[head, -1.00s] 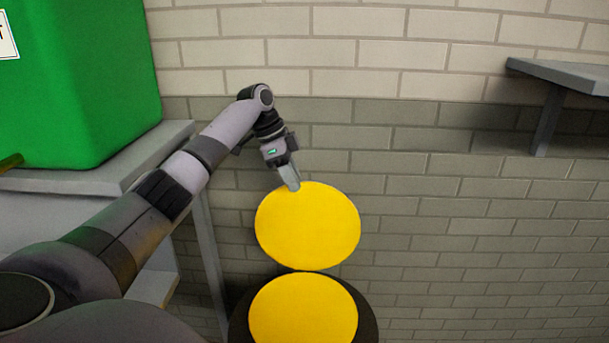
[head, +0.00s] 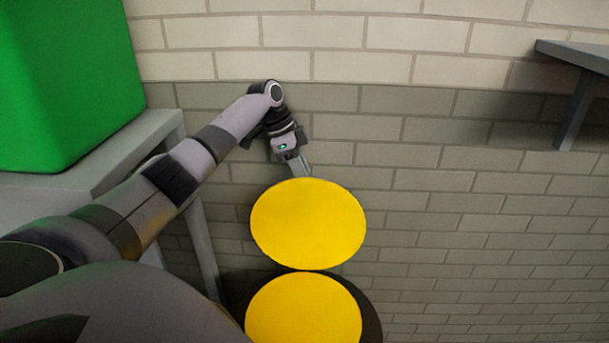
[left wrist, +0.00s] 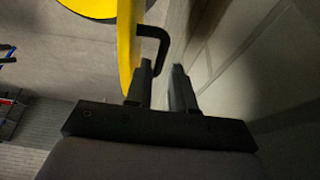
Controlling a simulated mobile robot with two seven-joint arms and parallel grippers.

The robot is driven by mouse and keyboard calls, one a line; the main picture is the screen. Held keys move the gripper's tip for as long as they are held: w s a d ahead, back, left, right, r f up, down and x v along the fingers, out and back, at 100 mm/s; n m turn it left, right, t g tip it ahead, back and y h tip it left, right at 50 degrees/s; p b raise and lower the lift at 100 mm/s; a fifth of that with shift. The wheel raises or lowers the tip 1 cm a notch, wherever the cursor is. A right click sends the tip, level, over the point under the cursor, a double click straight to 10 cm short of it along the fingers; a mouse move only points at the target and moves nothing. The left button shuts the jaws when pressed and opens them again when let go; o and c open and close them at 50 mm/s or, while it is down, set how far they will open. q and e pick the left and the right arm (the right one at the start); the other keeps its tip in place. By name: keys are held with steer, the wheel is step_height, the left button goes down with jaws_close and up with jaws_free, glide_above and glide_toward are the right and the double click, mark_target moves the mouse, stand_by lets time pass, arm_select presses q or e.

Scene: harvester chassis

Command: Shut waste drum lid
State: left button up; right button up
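The waste drum lid (head: 308,222) is a round yellow disc, standing raised at the drum's back edge. Below it the drum (head: 370,318) has a dark rim around a yellow round top (head: 303,310), cut off by the frame's bottom. My left gripper (head: 300,168) is at the lid's top edge, its fingertips partly hidden behind it. In the left wrist view the lid (left wrist: 125,45) appears edge-on, with a black bent handle (left wrist: 155,34) on its wall-facing side. The fingers (left wrist: 162,75) are apart, with the handle's end close to the gap between them. My right gripper is not in view.
A brick wall (head: 450,190) stands close behind the drum and lid. A grey table (head: 140,135) carrying a large green box (head: 65,80) is at the left, near my left arm. A grey shelf (head: 580,55) sticks out at the upper right.

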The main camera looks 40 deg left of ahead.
arm_select(q)
steer(key=shift+x, duration=1.2)
steer(key=shift+c, duration=0.3)
jaws_close()
